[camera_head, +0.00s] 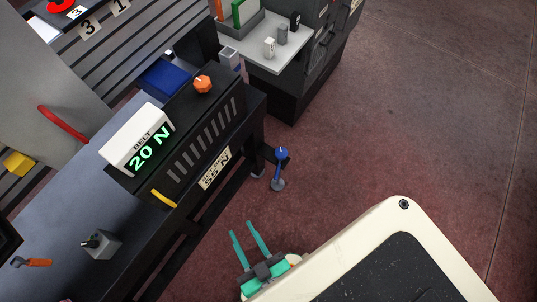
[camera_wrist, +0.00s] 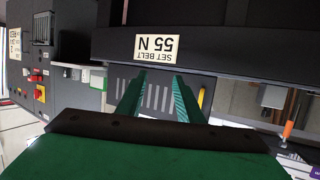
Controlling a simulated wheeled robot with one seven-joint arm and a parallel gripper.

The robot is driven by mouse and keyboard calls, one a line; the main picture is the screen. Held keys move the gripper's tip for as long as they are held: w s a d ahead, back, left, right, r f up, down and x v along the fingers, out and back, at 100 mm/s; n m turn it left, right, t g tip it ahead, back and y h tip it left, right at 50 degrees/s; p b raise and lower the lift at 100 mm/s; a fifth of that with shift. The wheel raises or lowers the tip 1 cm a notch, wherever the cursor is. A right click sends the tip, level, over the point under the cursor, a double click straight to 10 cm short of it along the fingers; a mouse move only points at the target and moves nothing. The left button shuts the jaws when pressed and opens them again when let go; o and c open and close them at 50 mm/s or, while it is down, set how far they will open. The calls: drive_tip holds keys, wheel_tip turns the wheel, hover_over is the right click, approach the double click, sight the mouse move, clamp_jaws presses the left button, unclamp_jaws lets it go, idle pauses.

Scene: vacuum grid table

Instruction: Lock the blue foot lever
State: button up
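The blue foot lever (camera_head: 281,154) shows in the head view beside the leg of the dark machine table, low near the floor. It has a blue knob on a thin blue stem above a grey round foot (camera_head: 278,184). My gripper (camera_head: 241,228) has two teal fingers spread apart with nothing between them. It is below and left of the lever in the head view, apart from it. In the wrist view my gripper (camera_wrist: 158,80) is also open and points toward the table front. I cannot make out the lever there.
The dark table (camera_head: 215,222) edge runs diagonally left of the lever. A belt display (camera_head: 140,140) reads 20 N, and a label (camera_head: 215,169) on the front reads 55 N; the label (camera_wrist: 157,48) appears upside down in the wrist view. Red-brown floor (camera_head: 380,130) right of the lever is clear.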

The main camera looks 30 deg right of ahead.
drive_tip(key=w+d+f+m+g+h, duration=0.1)
drive_tip(key=w+d+f+g, duration=0.1)
drive_tip(key=w+d+f, duration=0.3)
drive_tip(key=w+d+f+m+g+h, duration=0.1)
drive_tip(key=d+f+m, duration=0.1)
drive_tip(key=f, duration=0.6)
drive_tip(key=w+d+f+m+g, duration=0.1)
drive_tip(key=w+d+f+g, duration=0.1)
drive_tip(key=w+d+f, duration=0.3)
drive_tip(key=m+g+y, duration=0.1)
drive_tip(key=m+g, duration=0.4)
approach(277, 172)
drive_tip(key=x, duration=0.8)
drive_tip(key=shift+s+d, duration=0.1)
drive_tip(key=shift+s, duration=0.05)
clamp_jaws()
